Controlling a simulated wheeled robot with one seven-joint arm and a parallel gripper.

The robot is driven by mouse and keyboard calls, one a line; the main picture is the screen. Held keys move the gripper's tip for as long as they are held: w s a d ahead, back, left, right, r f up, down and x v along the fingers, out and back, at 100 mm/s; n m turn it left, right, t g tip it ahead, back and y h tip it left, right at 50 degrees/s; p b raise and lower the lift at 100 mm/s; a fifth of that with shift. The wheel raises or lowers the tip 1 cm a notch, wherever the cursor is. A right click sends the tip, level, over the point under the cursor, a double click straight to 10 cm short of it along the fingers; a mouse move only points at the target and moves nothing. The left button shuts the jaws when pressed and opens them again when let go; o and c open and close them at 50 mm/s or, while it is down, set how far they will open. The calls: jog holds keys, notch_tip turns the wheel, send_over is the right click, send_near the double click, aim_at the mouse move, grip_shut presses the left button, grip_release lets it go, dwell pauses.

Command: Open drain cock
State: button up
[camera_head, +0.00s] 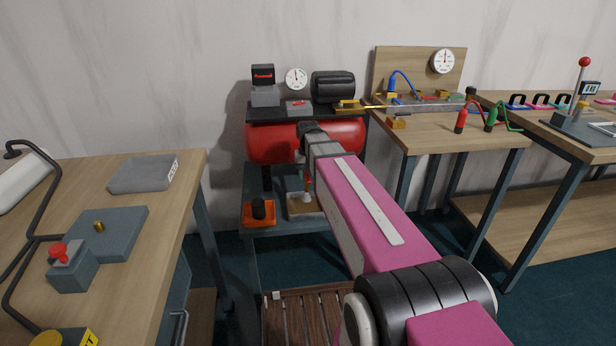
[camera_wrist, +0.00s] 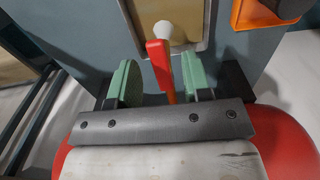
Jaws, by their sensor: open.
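The red drain cock lever (camera_head: 308,187) shows below the red air tank (camera_head: 268,146) in the head view, with a white piece under it. In the wrist view the red lever (camera_wrist: 160,62) stands between the two green finger pads of my gripper (camera_wrist: 161,80). The white piece (camera_wrist: 163,30) is just beyond its end. My gripper is open, with a visible gap to the left pad; the right pad is close to the lever, and I cannot tell if they touch. The cock's body is hidden. In the head view my arm covers most of the gripper.
A tray (camera_head: 296,208) lies below the lever, with an orange block with a black knob (camera_head: 259,211) at its left. A gauge (camera_head: 296,78) and black motor (camera_head: 333,86) sit above the tank. Workbenches stand left (camera_head: 190,178) and right (camera_head: 455,146). A slatted wooden pallet (camera_head: 300,312) is in front.

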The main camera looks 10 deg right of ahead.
aim_at(308, 179)
notch_tip(308, 179, up, 10)
dwell(0.5)
